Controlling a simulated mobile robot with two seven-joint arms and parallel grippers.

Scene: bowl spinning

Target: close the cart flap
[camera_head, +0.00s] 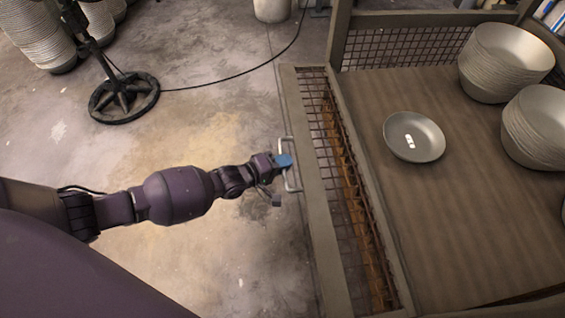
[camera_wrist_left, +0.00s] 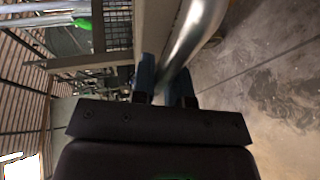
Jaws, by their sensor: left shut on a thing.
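The cart flap (camera_head: 318,190) is a mesh panel with a wooden frame on the cart's left side. It hangs outward and down from the cart's edge in the head view. A metal handle (camera_head: 290,184) is fixed to its outer rail. My left gripper (camera_head: 284,161) has blue fingertips and is at this handle. In the left wrist view the fingers (camera_wrist_left: 163,85) are shut on the metal handle bar (camera_wrist_left: 188,38). The exact grip on the bar is partly hidden by the gripper body. My right gripper is not in view.
The cart's wooden deck (camera_head: 440,240) holds a single grey bowl (camera_head: 414,137) and stacks of bowls (camera_head: 505,62) at the right. A black round stand base (camera_head: 124,98) with a cable (camera_head: 225,78) is on the floor at upper left.

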